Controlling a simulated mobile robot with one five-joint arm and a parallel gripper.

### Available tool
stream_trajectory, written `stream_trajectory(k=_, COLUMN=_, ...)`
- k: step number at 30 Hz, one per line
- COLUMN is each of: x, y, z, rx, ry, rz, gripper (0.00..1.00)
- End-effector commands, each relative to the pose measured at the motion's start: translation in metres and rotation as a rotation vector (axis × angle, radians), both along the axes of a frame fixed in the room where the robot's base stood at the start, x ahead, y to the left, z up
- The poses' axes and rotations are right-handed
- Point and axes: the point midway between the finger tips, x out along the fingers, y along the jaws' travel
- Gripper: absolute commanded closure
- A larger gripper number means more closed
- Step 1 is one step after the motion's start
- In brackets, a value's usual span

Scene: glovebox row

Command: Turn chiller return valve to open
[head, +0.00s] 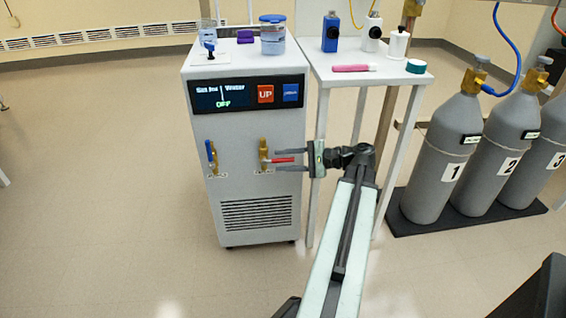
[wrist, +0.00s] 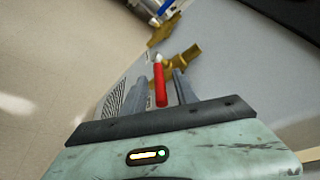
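The chiller (head: 240,190) is a white cabinet with two brass valves on its front. The right valve (head: 264,150) has a red handle (head: 284,160) lying horizontal and pointing right; the left valve has a blue handle (head: 210,153) standing roughly upright. The labels below them are too small to read, so I cannot tell which is the return. My gripper (head: 291,160) is open, with one finger above and one below the red handle. In the wrist view the red handle (wrist: 160,84) lies between the spread fingers (wrist: 158,92), with gaps on both sides.
A white table (head: 395,77) stands close on the right. Grey gas cylinders (head: 440,160) stand farther right. Floor on the left is clear.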

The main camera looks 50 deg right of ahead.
Motion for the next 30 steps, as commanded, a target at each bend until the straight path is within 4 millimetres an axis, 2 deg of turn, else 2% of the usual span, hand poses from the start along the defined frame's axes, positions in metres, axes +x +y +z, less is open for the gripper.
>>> stream_trajectory(k=7, x=0.0016, y=0.0013, z=0.0001, rx=0.000, ry=0.000, rz=0.001, gripper=0.65)
stream_trajectory(k=11, x=0.0017, y=0.0014, z=0.0000, rx=0.000, ry=0.000, rz=0.001, gripper=1.00)
stream_trajectory(k=30, x=0.0018, y=0.0017, z=-0.0002, rx=0.000, ry=0.001, rz=0.003, gripper=1.00)
